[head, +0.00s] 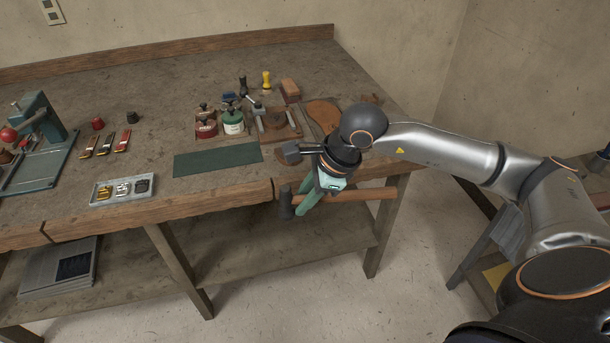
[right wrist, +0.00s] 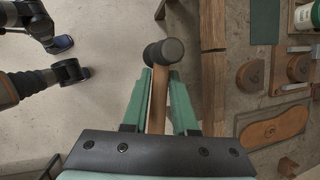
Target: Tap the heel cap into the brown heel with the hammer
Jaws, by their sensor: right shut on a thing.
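My right gripper (head: 314,196) has green fingers and is shut on the hammer (head: 287,204), in front of the workbench's front edge. In the head view the hammer's dark head is at the left and its wooden handle runs out to the right. In the right wrist view the hammer (right wrist: 164,52) is between the green fingers (right wrist: 158,100), its head beyond the tips. I cannot make out the heel cap. My left gripper is not in view.
The workbench (head: 180,112) holds a green mat (head: 217,159), a grey tray (head: 122,188) of buckles, jars (head: 233,122), a brown sole (head: 323,115) and a teal machine (head: 40,120). Open floor lies in front; a lower shelf (head: 240,240) is under the bench.

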